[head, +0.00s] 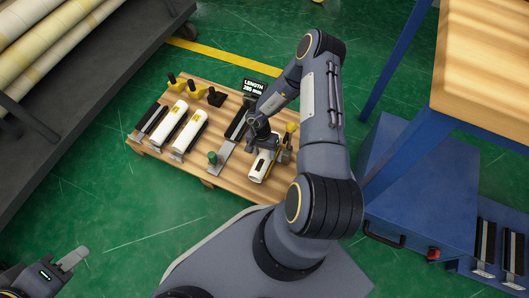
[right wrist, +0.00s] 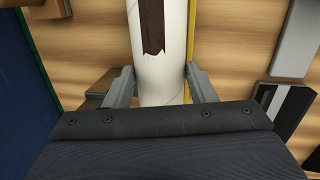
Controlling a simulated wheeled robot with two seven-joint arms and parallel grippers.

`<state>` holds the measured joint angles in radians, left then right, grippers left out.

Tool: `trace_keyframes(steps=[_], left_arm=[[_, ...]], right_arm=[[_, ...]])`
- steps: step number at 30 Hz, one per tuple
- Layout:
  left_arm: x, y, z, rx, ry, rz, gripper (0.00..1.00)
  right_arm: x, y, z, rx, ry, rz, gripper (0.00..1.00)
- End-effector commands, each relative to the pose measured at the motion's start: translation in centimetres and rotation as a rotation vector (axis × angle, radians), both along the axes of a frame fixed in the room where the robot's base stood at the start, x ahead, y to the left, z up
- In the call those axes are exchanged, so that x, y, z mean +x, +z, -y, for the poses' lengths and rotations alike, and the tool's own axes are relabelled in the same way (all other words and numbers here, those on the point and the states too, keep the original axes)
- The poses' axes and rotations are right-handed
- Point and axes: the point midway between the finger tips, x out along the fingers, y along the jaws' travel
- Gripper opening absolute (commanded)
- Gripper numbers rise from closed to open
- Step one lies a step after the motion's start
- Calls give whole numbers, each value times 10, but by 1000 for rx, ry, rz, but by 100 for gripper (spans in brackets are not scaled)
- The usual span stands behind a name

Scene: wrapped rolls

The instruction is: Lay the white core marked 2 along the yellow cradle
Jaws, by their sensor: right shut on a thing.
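A white core (head: 261,166) with a dark opening or patch lies along the right part of the wooden board, under my right gripper (head: 262,143). In the right wrist view the white core (right wrist: 147,88) runs between the fingers of my right gripper (right wrist: 160,72), which is shut on it; a torn dark brown patch shows on its top. A yellow strip (right wrist: 190,35), perhaps the yellow cradle's edge, runs close along its right side. I cannot tell whether the core rests on it. No number is readable. My left gripper (head: 72,259) is at the bottom left, far from the board; its opening is unclear.
Two white rolls (head: 188,132) lie side by side on the board (head: 225,185). Yellow and black pieces (head: 194,90), a green knob (head: 212,157) and a length sign (head: 253,87) stand around. A blue cabinet (head: 415,185) and wooden-topped table (head: 490,55) bound the right. Green floor is clear at left.

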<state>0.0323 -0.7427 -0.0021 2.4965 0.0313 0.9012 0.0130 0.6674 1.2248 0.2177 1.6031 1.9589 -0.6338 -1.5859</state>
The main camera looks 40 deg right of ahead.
Motion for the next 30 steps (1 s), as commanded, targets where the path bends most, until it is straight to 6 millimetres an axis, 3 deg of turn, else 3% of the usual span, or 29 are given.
trace_keyframes(steps=[8, 9, 13, 23, 30], left_arm=[[0, -3, 0, 0, 0, 0, 36], [0, -2, 0, 0, 0, 0, 36], [0, -2, 0, 0, 0, 0, 36], [0, 0, 0, 0, 0, 0, 36], [0, 20, 0, 0, 0, 0, 36]], right_arm=[[0, -7, 0, 0, 1, 0, 11], [0, -6, 0, 0, 1, 0, 54], [0, -6, 0, 0, 1, 0, 71], [0, -2, 0, -1, 0, 1, 73], [6, 37, 0, 0, -1, 2, 73]])
